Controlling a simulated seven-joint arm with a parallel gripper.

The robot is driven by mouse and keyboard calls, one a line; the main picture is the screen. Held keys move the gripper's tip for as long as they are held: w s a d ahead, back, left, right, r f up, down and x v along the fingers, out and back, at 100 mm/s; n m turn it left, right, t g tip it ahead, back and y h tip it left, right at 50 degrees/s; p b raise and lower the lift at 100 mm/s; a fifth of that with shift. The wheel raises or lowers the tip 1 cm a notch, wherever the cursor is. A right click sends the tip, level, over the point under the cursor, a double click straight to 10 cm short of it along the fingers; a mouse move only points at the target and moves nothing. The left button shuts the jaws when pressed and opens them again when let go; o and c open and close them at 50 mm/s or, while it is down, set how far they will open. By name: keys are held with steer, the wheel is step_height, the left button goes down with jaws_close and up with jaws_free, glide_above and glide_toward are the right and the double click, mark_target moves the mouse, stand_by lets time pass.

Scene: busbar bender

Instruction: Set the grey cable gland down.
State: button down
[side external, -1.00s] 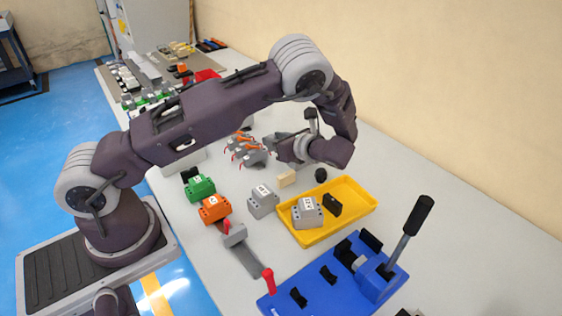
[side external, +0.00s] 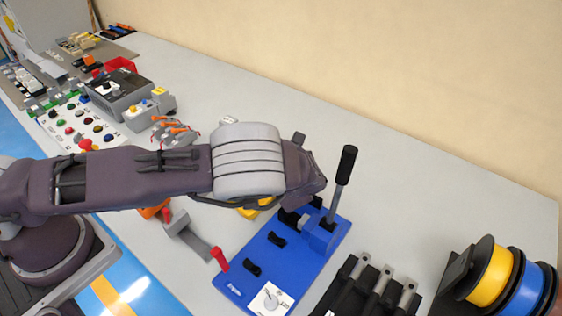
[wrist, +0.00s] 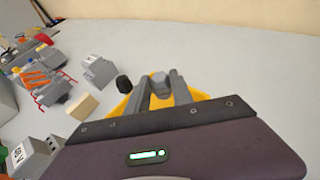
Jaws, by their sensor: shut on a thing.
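In the wrist view my gripper (wrist: 160,88) is shut on a small grey piece, which I take to be the grey cable gland (wrist: 160,86). Only part of it shows between the two grey fingers. The yellow tray (wrist: 203,95) shows behind and on both sides of the fingers. I cannot tell how high the piece is above the tray. In the side external view my arm hides the gripper, the gland and most of the yellow tray (side external: 252,212).
A black round knob (wrist: 124,84), a tan block (wrist: 82,107) and a grey box (wrist: 98,70) stand left of the fingers. The blue bender (side external: 262,262) with its upright black-handled lever (side external: 341,178) stands beside the tray. The table behind is clear.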

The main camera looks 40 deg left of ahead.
steer(key=shift+f, duration=1.75)
steer(key=shift+f, duration=0.1)
steer(key=c, duration=1.4)
jaws_free()
